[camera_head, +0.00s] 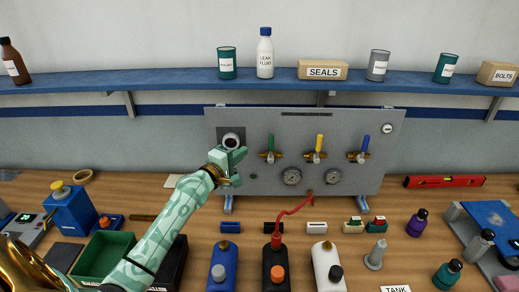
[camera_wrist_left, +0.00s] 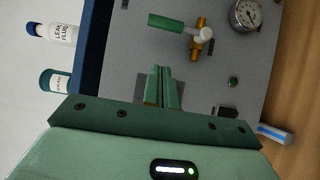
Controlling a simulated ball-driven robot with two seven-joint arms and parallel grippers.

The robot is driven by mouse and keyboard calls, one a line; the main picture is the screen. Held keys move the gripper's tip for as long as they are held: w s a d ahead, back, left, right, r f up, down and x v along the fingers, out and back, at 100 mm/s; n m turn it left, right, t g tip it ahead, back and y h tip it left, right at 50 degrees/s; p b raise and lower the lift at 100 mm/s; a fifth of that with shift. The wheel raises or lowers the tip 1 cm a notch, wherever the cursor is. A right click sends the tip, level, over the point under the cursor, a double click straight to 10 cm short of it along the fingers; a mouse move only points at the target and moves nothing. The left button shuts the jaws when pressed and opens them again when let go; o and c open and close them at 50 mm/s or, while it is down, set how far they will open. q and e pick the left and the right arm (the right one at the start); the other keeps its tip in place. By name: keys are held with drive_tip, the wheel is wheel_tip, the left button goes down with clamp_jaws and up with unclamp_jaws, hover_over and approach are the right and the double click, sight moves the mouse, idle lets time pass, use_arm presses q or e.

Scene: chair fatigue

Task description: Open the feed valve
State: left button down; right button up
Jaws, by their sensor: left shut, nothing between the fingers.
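A grey panel (camera_head: 375,122) stands at the back of the bench with three lever valves. The green-handled valve (camera_head: 270,148) is on the left, the yellow-handled valve (camera_head: 319,147) in the middle and the blue-handled valve (camera_head: 363,147) on the right. No label readable here tells which is the feed valve. My left gripper (camera_head: 240,155) is shut and empty in front of the panel's left part, below a round fitting (camera_head: 232,140). In the left wrist view, the shut fingers (camera_wrist_left: 163,84) are apart from the green handle (camera_wrist_left: 168,21) and its brass body (camera_wrist_left: 198,42).
Two gauges (camera_head: 291,177) (camera_head: 333,177) sit below the valves. A red hose (camera_head: 295,211) runs from the panel to a black bottle (camera_head: 274,256). A blue shelf (camera_head: 180,77) holds cans and boxes above. A green bin (camera_head: 101,260) stands below my left arm.

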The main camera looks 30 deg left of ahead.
sight(271, 148)
use_arm(q)
drive_tip(key=w+d, duration=0.3)
drive_tip(key=w, duration=0.3)
drive_tip(key=shift+s, duration=0.1)
